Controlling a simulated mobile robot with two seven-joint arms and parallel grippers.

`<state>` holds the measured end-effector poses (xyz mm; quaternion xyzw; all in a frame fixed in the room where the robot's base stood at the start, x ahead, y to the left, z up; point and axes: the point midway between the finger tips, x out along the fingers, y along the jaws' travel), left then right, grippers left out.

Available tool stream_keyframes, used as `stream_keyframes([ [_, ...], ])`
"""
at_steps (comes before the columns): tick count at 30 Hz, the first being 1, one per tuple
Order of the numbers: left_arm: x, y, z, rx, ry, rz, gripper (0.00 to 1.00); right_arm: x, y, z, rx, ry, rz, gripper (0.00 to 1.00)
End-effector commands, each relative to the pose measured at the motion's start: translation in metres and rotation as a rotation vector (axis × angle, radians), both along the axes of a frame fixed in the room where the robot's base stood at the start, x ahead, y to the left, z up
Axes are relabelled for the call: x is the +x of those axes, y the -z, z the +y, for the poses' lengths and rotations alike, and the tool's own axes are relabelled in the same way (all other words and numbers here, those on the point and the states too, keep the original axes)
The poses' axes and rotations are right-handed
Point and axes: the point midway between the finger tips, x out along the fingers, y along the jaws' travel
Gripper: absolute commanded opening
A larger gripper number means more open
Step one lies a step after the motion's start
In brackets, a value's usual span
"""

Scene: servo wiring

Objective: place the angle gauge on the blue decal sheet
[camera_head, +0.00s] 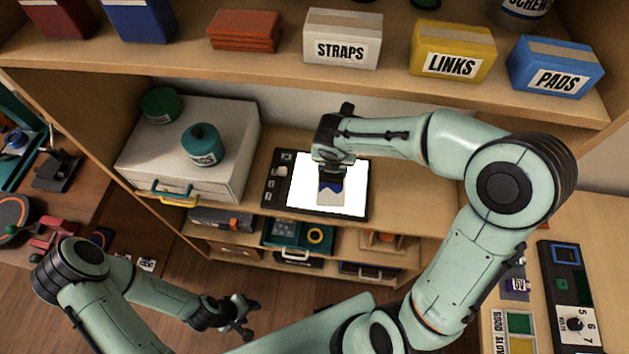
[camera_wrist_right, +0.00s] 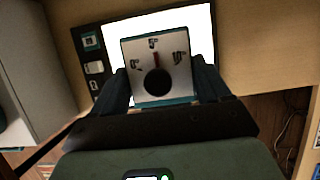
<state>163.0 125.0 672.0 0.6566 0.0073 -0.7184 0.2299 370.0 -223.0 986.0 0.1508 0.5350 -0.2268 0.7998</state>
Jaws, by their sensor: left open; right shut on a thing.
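My right gripper (camera_head: 332,172) is over a white lit panel in a dark frame (camera_head: 298,190). In the right wrist view my right gripper (camera_wrist_right: 163,90) is shut on the angle gauge (camera_wrist_right: 178,71), a pale square face with a red needle, a dark round knob and teal edges. In the head view a small blue and beige patch (camera_head: 330,190) shows just below the gripper against the panel; I cannot tell whether it is the gauge or the blue decal sheet. I cannot make out the decal sheet for sure elsewhere. My left gripper (camera_head: 246,320) is open and empty at the lower left.
A white drawer box (camera_head: 226,130) with a teal jar (camera_head: 203,146) stands left of the panel. A shelf above holds boxes, including STRAPS (camera_head: 342,38), LINKS (camera_head: 452,50) and PADS (camera_head: 555,68). Trays fill the lower shelf. The board right of the panel is largely clear.

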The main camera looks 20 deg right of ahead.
Motion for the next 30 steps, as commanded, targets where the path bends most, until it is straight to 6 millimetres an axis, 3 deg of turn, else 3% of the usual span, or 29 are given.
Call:
stream_keyframes([
  [9, -0.022, 0.022, 0.000, -0.001, 0.001, 0.025, 0.51, -0.001, 0.054, -0.002, 0.000, -0.003, 0.006, 0.44],
  [16, -0.027, 0.029, 0.000, -0.001, 0.001, 0.031, 0.51, 0.000, 0.070, -0.002, -0.001, -0.002, 0.002, 0.44],
  [21, -0.035, 0.040, 0.000, -0.001, 0.001, 0.040, 0.51, 0.000, 0.096, -0.002, -0.001, -0.002, 0.004, 0.44],
  [30, -0.036, 0.041, 0.000, -0.001, 0.000, 0.040, 0.51, 0.001, 0.099, -0.002, -0.001, -0.001, -0.002, 0.44],
])
